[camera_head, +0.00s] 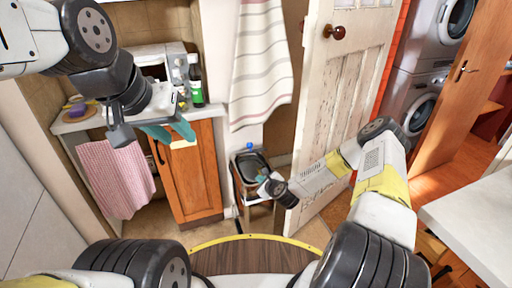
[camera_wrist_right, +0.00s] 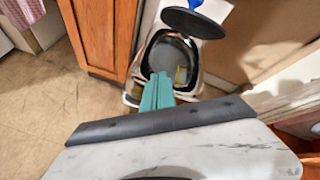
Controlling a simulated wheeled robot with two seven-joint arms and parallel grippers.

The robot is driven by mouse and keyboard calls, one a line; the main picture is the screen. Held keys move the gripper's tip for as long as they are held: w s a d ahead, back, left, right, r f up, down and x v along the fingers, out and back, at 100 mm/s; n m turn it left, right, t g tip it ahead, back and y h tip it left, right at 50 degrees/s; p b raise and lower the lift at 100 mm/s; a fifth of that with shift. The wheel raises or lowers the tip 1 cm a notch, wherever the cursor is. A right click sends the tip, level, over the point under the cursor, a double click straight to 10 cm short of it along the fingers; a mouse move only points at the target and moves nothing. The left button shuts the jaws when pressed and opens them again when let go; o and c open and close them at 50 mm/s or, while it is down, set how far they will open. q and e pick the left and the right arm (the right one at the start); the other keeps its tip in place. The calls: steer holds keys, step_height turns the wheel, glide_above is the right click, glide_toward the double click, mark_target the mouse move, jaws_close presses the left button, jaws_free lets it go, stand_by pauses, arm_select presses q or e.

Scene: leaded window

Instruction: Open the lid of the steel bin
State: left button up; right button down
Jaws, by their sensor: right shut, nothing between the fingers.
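A bin-like container (camera_head: 237,172) with a dark rim and dark inside stands low beside the white door. In the right wrist view its pale outer wall and dark opening (camera_wrist_right: 172,50) show, with something yellow inside. A thin dark round disc (camera_wrist_right: 195,23) shows above its far side; I cannot tell whether it is the lid. My right gripper (camera_head: 263,186) is at the container's near right side. Its teal fingers (camera_wrist_right: 157,91) are shut and empty, in front of the container's near rim; contact is unclear. My left gripper (camera_head: 178,134) is open and empty before the counter.
A wooden cabinet (camera_head: 188,172) and a pink towel (camera_head: 116,180) are at left. A striped towel (camera_head: 261,65) hangs above the container. The white door (camera_head: 335,85) stands at its right. A round wooden tabletop (camera_head: 250,256) is in front of me. Tiled floor lies between.

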mark_target(250, 147)
steer(key=w+a+r+m+t, duration=0.1)
steer(key=w+r+m, duration=0.1)
steer(key=w+m, duration=0.5)
steer(key=shift+w+a+r+t, duration=0.25)
steer(key=shift+w+r+t, duration=0.15)
steer(key=shift+w, duration=2.05)
